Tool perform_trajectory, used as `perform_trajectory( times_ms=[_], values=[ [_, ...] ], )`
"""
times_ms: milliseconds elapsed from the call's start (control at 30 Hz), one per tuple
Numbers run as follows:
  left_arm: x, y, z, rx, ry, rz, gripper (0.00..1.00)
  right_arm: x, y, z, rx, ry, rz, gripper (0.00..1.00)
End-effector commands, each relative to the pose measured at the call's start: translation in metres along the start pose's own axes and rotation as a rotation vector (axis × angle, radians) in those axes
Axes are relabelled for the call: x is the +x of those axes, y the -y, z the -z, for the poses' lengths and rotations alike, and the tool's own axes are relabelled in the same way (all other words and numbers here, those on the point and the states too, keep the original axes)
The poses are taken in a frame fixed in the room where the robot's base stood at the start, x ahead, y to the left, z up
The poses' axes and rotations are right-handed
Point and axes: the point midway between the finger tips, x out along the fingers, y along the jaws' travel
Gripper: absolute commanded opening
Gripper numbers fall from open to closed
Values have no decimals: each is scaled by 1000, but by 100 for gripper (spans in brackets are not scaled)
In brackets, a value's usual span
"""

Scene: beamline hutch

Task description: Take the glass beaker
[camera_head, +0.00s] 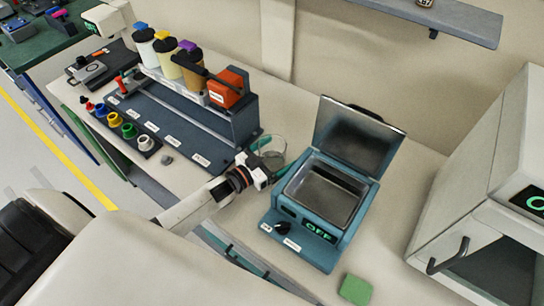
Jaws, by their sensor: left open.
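The clear glass beaker (272,149) stands on the bench between the dark blue rack and the teal bath. My left gripper (270,157) reaches in from the lower left and is at the beaker. Its green fingertips show beside the beaker, and the jaws are open. I cannot tell whether a finger touches the glass. The gripper's white body hides the beaker's near lower side. My right gripper is not in view.
The teal bath (302,246), its lid raised, is close on the right. The dark blue rack (243,126) with bottles and an orange box (228,88) is close on the left. A green block (355,290) lies in front, and a white oven (467,224) stands at right.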

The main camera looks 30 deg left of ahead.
Motion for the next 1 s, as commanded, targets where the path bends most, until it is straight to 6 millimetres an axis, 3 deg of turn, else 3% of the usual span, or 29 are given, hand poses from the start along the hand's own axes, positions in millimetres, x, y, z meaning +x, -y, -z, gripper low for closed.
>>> perform_trajectory(
  times_ms=[100, 433, 1000],
  values=[
    [0, 0, 0, 0, 0, 0, 95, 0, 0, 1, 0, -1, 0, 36],
    [-1, 0, 0, 0, 0, 0, 41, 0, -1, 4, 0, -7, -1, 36],
    [0, -1, -13, 2, 3, 1, 41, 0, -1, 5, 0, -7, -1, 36]
  ],
)
